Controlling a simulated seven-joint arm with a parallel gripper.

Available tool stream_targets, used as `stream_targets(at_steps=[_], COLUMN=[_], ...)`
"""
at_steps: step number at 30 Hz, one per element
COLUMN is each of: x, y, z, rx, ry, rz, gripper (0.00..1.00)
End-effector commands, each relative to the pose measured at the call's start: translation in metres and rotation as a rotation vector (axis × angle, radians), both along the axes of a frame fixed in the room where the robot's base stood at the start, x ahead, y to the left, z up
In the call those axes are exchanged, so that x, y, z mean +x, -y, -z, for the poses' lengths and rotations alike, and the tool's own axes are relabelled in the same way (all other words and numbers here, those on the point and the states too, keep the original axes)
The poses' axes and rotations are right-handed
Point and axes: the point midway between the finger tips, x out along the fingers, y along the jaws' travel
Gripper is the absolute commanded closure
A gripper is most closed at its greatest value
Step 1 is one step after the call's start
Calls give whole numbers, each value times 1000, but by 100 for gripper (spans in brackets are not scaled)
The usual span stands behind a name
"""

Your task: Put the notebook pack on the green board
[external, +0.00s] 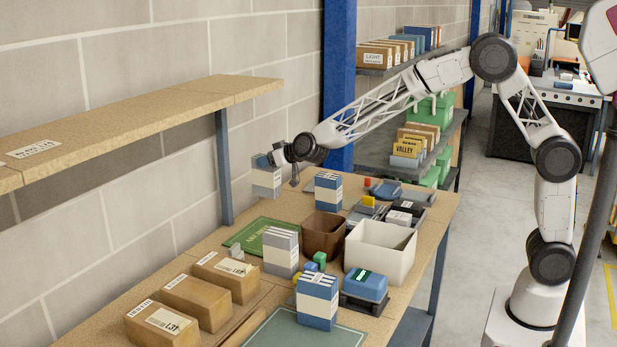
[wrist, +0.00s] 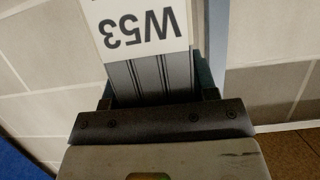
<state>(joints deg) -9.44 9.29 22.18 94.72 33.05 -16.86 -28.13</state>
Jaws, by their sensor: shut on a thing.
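My gripper (external: 270,161) is shut on a grey and white block-shaped pack (external: 266,183), which I take to be the notebook pack. It is held in the air near the wall, above the far part of the bench. In the wrist view the pack shows grey ridged sides (wrist: 150,78) and a white label reading W53. The green board (external: 262,233) lies flat on the bench, below the held pack and nearer the camera. A similar grey and white pack (external: 281,252) stands at the board's near right edge and hides part of it.
Blue and white packs stand at the front (external: 317,300) and back (external: 328,193). A brown bin (external: 323,236) and white bin (external: 378,252) are right of the board. Cardboard boxes (external: 197,300) line the near left. A wooden shelf (external: 120,110) juts from the wall near a blue post (external: 338,90).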

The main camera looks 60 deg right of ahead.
Motion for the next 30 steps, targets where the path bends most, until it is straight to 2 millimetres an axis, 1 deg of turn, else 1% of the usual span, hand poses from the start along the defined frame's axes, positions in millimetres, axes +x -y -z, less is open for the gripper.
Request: stream_targets(at_steps=[1,3,6,10,15,25,30], x=[-3,-6,-10,-15,-17,-17,-17], y=[-15,-29,-46,-61,-69,-69,-69], z=[-2,-2,-2,-3,-3,-2,6], rx=[1,1,-1,-1,-3,-3,-3], ry=[0,-2,-6,-10,-13,-13,-15], rz=[-4,-5,-7,-7,-7,-7,-7], gripper=[100,100,100,100,100,100,100])
